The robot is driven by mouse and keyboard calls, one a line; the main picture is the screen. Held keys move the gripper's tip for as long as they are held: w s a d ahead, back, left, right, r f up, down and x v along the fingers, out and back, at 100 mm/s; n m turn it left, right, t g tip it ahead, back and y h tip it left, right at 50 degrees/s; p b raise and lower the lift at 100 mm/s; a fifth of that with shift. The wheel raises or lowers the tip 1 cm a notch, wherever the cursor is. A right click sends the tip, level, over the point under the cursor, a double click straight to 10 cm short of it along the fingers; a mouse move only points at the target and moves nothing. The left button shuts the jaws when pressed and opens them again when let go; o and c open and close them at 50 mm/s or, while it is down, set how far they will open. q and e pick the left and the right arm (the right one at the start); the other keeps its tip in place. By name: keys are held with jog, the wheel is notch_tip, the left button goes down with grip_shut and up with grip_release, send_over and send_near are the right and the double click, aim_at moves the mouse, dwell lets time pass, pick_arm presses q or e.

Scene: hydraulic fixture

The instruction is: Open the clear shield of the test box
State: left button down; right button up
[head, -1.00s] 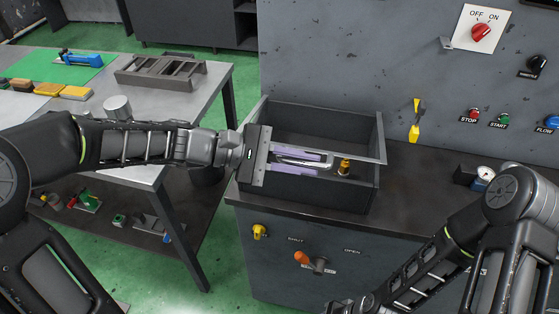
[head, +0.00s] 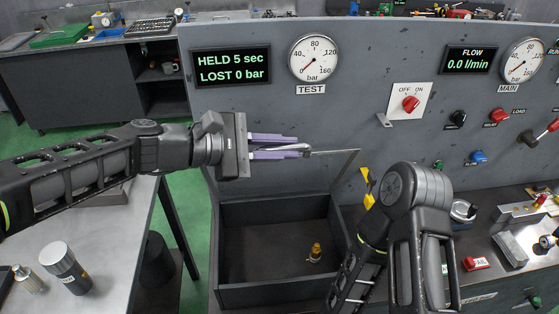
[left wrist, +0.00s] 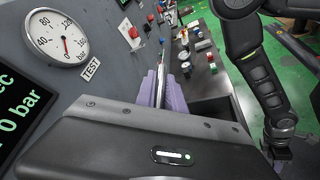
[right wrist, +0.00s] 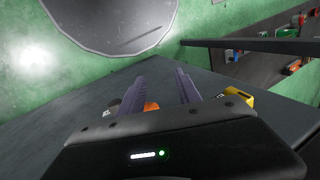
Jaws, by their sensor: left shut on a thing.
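The test box (head: 230,272) is a dark open-topped box on the bench, below the TEST gauge. Its clear shield is hard to see; its thin metal edge (head: 340,153) stands high above the box, and the panel is swung up toward the back panel. My left gripper (head: 280,147) is shut on the shield's silver handle (head: 302,150), which also shows between the purple fingers in the left wrist view (left wrist: 161,88). A brass fitting (head: 315,252) stands inside the box. My right gripper (right wrist: 160,93) is open and empty, seen only in the right wrist view.
The grey panel carries the TEST gauge (head: 315,58), a display (head: 232,66) reading HELD 5 sec, LOST 0 bar, and a red OFF/ON knob (head: 410,104). My right arm is in front of the bench, right of the box. A side table (head: 105,265) is at left.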

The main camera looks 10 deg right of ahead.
pick_arm(q)
jog(key=shift+w+r+n+g+p, duration=0.15)
jog(key=shift+w+r+n, duration=0.1)
jog(key=shift+w, duration=0.4)
jog(key=shift+w+r+n+g+p, duration=0.15)
jog(key=shift+w+r, duration=0.05)
jog(key=shift+w, duration=0.45)
jog(key=c, duration=1.4)
grip_release()
jog(key=shift+d, duration=0.1)
jog(key=shift+r, duration=0.1)
jog(key=b+v, duration=0.2)
jog(key=v, duration=0.6)
jog(key=shift+d, duration=0.1)
